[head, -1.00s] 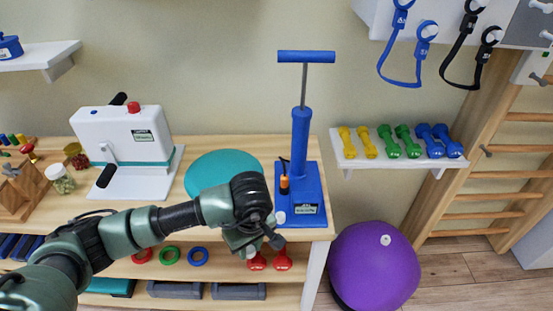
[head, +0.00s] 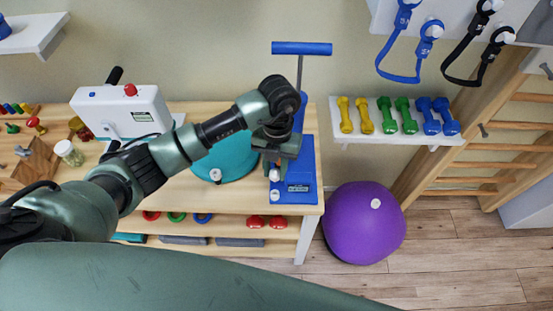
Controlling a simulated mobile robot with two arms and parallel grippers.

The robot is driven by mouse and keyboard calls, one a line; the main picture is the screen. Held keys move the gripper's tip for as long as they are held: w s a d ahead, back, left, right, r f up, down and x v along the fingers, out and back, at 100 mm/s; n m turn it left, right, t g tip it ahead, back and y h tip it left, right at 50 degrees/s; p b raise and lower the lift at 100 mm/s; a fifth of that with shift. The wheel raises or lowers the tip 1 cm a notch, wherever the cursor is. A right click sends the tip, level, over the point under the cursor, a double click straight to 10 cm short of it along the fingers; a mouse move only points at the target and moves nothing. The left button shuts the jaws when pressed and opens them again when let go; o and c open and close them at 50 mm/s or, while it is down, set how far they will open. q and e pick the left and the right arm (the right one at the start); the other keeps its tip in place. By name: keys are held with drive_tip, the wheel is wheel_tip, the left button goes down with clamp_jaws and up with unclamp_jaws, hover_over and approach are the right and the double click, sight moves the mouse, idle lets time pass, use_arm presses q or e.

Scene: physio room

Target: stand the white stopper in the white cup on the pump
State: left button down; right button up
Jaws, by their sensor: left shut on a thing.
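My left gripper (head: 272,166) is over the base of the blue pump (head: 300,180), pointing down. It is shut on a small white piece, which looks like the white stopper (head: 274,175), just below its fingers. A white spot on the front left of the pump base, seemingly the white cup (head: 275,195), shows below the held piece. A gap appears between them, but I cannot tell their exact height apart. My arm and gripper hide part of the pump's body. My right gripper is not in view.
A teal cushion (head: 230,160) with a white plug lies left of the pump on the wooden bench (head: 255,202). A white machine (head: 105,112) stands farther left. A purple ball (head: 350,225) is on the floor at right, below a dumbbell shelf (head: 385,137).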

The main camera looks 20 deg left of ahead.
use_arm(q)
drive_tip(key=shift+s+f+b, duration=0.1)
drive_tip(key=shift+f+b, duration=0.25)
drive_tip(key=shift+f, duration=0.15)
wheel_tip(320, 180, down, 5)
drive_tip(key=b, duration=0.3)
drive_tip(key=shift+r, duration=0.2)
drive_tip(key=shift+f+b, duration=0.5)
drive_tip(key=shift+b, duration=0.1)
drive_tip(key=shift+a+f+b, duration=0.1)
drive_tip(key=shift+f+b, duration=0.95)
drive_tip(key=shift+f, duration=0.4)
drive_tip(key=c, duration=1)
unclamp_jaws()
drive_tip(key=shift+c, duration=0.2)
drive_tip(key=shift+o, duration=0.2)
drive_tip(key=shift+r, duration=0.1)
